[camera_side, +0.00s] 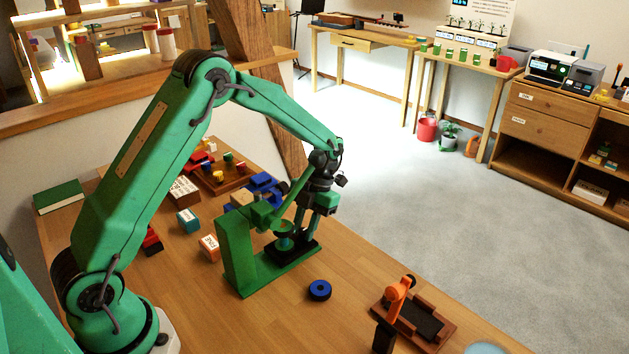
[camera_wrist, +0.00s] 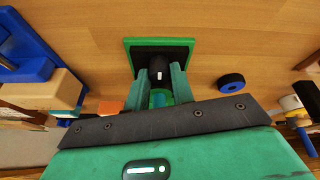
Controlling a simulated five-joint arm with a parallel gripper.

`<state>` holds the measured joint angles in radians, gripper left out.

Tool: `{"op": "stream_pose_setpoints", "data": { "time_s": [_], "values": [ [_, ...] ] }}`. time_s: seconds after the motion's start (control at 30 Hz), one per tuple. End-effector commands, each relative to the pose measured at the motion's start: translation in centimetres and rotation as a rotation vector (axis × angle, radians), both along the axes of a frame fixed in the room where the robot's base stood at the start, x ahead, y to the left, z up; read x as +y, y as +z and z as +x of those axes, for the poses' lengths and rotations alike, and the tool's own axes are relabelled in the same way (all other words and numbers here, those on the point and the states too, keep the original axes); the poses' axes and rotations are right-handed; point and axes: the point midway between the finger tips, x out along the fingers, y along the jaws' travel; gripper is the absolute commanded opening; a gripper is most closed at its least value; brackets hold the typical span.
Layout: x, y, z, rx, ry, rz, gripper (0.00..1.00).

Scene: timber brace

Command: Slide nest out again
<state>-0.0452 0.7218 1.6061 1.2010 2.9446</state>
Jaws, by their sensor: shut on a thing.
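A green press-like stand (camera_side: 238,262) sits on the wooden table, with an upright at its left, a lever arm above and a flat base. A dark plate, which I take to be the nest (camera_side: 303,247), lies on the right part of that base. It shows in the wrist view as a dark square with a green rim (camera_wrist: 180,50). My gripper (camera_side: 318,213) points down over it. In the wrist view my gripper (camera_wrist: 160,78) is shut on a small black post with a white mark (camera_wrist: 158,65) on the plate. Its lower end is partly hidden by my fingers.
A blue ring (camera_side: 320,290) lies just in front of the stand. An orange clamp-like fixture (camera_side: 400,290) stands at the right front. Blue parts (camera_side: 265,185), coloured blocks (camera_side: 188,220) and a brown tray (camera_side: 220,178) are behind and left. Bare wood lies around the ring.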

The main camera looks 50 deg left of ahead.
Motion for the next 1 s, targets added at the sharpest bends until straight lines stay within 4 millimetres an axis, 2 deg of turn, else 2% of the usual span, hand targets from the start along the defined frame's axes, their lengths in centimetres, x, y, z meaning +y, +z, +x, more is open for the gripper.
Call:
{"op": "stream_pose_setpoints", "data": {
  "time_s": [0.03,0.5,0.97,1.0],
  "values": [
    [0.5,0.1,0.7,-0.005,0.012,0.002,0.0],
    [0.5,0.1,5.3,-0.009,0.012,0.003,0.0],
    [0.5,0.2,6.2,-0.017,0.012,0.004,0.0],
    [0.5,0.2,6.2,-0.017,0.012,0.004,0.3]
  ]
}}
